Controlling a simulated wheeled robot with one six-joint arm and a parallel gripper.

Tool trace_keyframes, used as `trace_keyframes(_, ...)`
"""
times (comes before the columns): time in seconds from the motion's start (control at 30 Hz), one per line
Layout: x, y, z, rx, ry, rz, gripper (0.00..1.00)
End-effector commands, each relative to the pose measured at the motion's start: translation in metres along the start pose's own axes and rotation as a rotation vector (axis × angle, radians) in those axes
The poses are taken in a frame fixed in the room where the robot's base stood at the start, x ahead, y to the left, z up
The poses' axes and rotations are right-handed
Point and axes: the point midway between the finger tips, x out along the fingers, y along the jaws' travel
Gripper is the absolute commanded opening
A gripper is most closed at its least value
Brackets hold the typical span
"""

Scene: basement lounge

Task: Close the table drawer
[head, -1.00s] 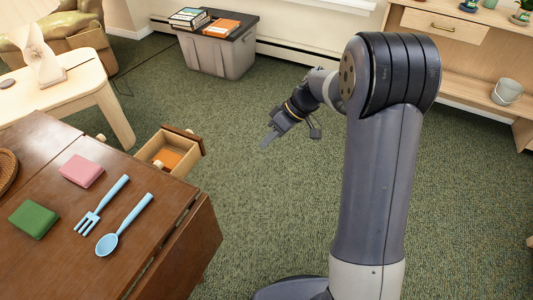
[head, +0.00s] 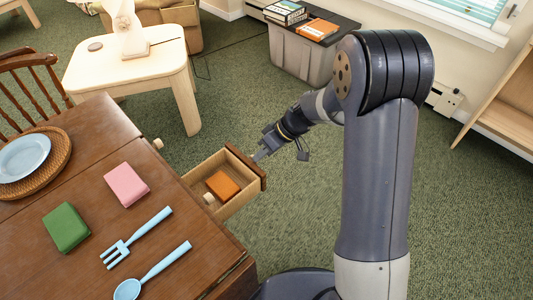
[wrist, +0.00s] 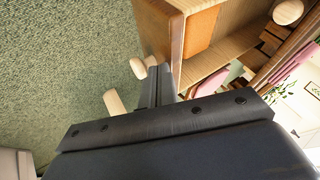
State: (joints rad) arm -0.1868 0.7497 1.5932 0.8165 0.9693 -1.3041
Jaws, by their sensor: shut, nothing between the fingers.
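The table drawer (head: 216,206) is pulled out from the brown wooden table (head: 95,140), with an orange block (head: 223,185) inside. Its darker front panel (head: 247,167) faces away from the table. My gripper (head: 259,156) is shut and empty, just outside the far end of that panel. In the wrist view my fingers (wrist: 160,82) lie close beside the drawer front (wrist: 158,30); I cannot tell whether they touch. Two pale wooden knobs show near the fingers, one (wrist: 145,67) partly behind them.
On the tabletop lie a pink block (head: 126,184), a green block (head: 66,228), a blue fork (head: 135,238) and a blue spoon (head: 153,271). A pale side table (head: 135,70) and a grey bin (head: 300,56) stand beyond.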

Motion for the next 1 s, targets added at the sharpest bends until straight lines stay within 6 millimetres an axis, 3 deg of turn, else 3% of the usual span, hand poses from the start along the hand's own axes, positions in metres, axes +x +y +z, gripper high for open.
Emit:
trace_keyframes(0.33, 0.007, -0.009, 0.0, -0.004, 0.0, -0.001, 0.0)
trace_keyframes(0.73, 0.053, -0.092, 0.001, -0.007, 0.0, -0.003, 0.0)
trace_keyframes(1.0, 0.061, -0.114, 0.0, 0.0, 0.0, -0.001, 0.0)
